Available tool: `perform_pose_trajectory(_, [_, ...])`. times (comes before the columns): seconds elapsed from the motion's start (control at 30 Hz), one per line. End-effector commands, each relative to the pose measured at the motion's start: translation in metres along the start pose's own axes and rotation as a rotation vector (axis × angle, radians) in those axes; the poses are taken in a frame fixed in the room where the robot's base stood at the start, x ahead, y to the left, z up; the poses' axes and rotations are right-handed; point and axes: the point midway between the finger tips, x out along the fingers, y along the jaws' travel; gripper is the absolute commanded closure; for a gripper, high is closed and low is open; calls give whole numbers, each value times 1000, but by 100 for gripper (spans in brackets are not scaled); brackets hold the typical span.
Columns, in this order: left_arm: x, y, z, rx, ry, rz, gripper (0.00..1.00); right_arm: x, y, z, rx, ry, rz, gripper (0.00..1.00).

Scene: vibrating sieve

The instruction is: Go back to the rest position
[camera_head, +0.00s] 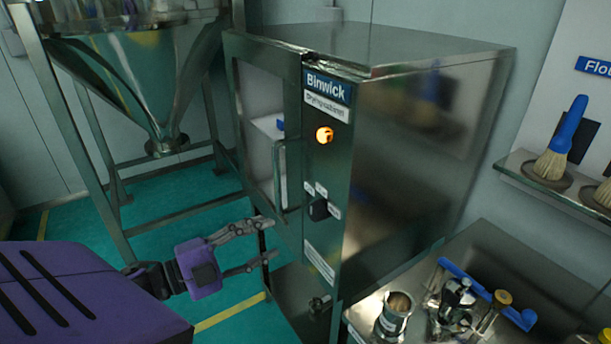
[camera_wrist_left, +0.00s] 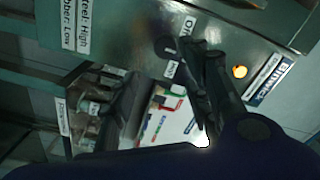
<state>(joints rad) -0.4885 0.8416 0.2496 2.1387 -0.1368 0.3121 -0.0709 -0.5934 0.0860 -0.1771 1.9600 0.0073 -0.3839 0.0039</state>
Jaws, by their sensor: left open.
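My left gripper (camera_head: 271,240) is open and empty, with its two fingers apart in front of the lower door side of the steel drying cabinet (camera_head: 420,150). I cannot tell whether a fingertip touches the cabinet. In the left wrist view the dark fingers (camera_wrist_left: 163,62) spread in front of the cabinet's control strip. The cabinet has a glazed door with an upright handle (camera_head: 279,175), a lit orange lamp (camera_head: 324,135) and a black knob (camera_head: 318,209). The lamp also shows in the left wrist view (camera_wrist_left: 239,71). My right gripper is not in view.
A steel hopper (camera_head: 150,75) on a frame stands at the left. A steel bench at the lower right bears a metal cup (camera_head: 395,314), fittings and a blue-handled tool (camera_head: 466,282). A wall shelf holds brushes (camera_head: 562,140). Green floor (camera_head: 180,215) lies open between hopper and cabinet.

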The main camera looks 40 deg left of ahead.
Motion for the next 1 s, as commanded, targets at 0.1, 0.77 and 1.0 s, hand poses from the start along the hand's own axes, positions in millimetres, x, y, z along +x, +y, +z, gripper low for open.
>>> perform_pose_trajectory(0.1, [0, 0, 0, 0, 0, 0, 56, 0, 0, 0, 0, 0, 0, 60])
perform_pose_trajectory(0.77, [-105, 277, 90, -734, -799, 82, 56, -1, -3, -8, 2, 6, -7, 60])
perform_pose_trajectory(1.0, [-108, 389, 14, -1040, -923, 131, 56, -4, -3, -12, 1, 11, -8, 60])
